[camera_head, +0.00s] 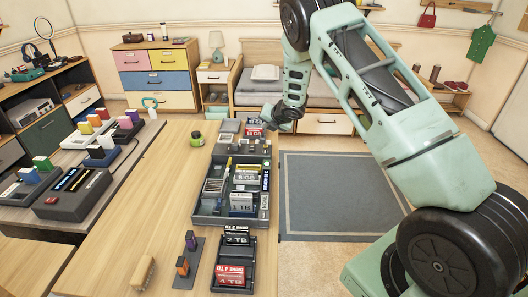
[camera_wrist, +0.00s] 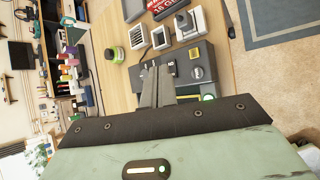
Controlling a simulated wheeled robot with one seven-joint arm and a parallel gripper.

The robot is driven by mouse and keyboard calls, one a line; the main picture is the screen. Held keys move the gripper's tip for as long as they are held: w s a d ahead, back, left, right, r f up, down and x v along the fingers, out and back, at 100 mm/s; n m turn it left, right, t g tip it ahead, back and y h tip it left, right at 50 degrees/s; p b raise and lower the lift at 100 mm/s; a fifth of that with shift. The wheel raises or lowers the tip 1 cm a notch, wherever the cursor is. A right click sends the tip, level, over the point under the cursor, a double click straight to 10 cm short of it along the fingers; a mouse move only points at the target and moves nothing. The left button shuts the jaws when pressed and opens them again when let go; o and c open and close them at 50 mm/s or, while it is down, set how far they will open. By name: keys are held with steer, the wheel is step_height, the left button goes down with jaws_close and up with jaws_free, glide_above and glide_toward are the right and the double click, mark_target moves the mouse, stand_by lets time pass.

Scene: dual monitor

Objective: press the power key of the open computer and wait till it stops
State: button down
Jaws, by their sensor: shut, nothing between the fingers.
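The open computer (camera_head: 207,215) is a dark grey open case on the wooden table, with labelled drives such as 8 GB and 1 TB inside. My gripper (camera_head: 272,122) is beyond its far right end in the head view. In the wrist view my gripper (camera_wrist: 158,72) is shut and empty, its fingertips over or beside a dark grey unit (camera_wrist: 202,62). A small black key with a white mark (camera_wrist: 171,68) shows right beside the fingertips. I cannot tell if they touch it. A green light (camera_wrist: 208,97) glows near the fingers' base.
Black trays with 2 TB (camera_head: 236,239) and red 4 TB (camera_head: 231,275) drives lie at the table's near end. A green jar (camera_head: 197,139) stands left of the case. A side desk at left holds a dark box (camera_head: 72,194). The grey mat (camera_head: 335,195) is clear floor.

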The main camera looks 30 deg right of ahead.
mark_target(267, 153)
steer(key=shift+f, duration=0.1)
step_height(267, 153, down, 9)
steer(key=b, duration=0.6)
steer(key=shift+b, duration=0.4)
stand_by(1.5)
steer(key=shift+f+b, duration=0.25)
steer(key=shift+b, duration=0.25)
steer(key=shift+f+b, duration=0.35)
stand_by(0.5)
stand_by(0.3)
steer(key=shift+r+p, duration=0.5)
steer(key=shift+r, duration=0.3)
steer(key=shift+r, duration=0.1)
